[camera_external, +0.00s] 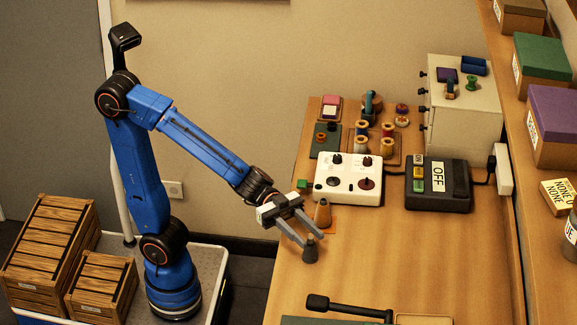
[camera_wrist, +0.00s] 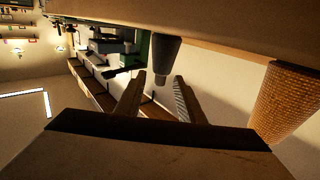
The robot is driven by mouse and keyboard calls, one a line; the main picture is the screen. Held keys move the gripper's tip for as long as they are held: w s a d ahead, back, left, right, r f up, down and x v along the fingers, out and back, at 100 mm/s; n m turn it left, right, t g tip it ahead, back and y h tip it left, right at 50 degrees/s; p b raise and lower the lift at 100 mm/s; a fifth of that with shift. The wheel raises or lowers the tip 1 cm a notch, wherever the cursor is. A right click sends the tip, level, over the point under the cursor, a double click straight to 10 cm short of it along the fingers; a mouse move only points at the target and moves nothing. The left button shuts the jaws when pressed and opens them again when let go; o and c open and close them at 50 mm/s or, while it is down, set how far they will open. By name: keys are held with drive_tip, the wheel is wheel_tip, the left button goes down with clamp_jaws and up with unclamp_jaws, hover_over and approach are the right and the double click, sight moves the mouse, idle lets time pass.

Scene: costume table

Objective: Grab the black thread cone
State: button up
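The black thread cone (camera_external: 310,252) stands upright near the table's left edge in the external view. In the wrist view, which looks upside down, the dark cone (camera_wrist: 166,60) hangs from the table surface at the top, its narrow tip between the fingertips. My gripper (camera_external: 311,240) reaches in from the left at the cone's top. In the wrist view my gripper (camera_wrist: 160,88) is open, with a gap between each finger and the cone's tip.
An orange-tan cone (camera_external: 323,214) stands just behind the black one; it looms large at right in the wrist view (camera_wrist: 286,100). A white control box (camera_external: 349,180) and a black switch box (camera_external: 438,187) stand farther back. A dark-handled tool (camera_external: 345,308) lies in front. The table's middle is clear.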

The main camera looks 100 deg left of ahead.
drive_tip(key=shift+x, duration=1)
clamp_jaws()
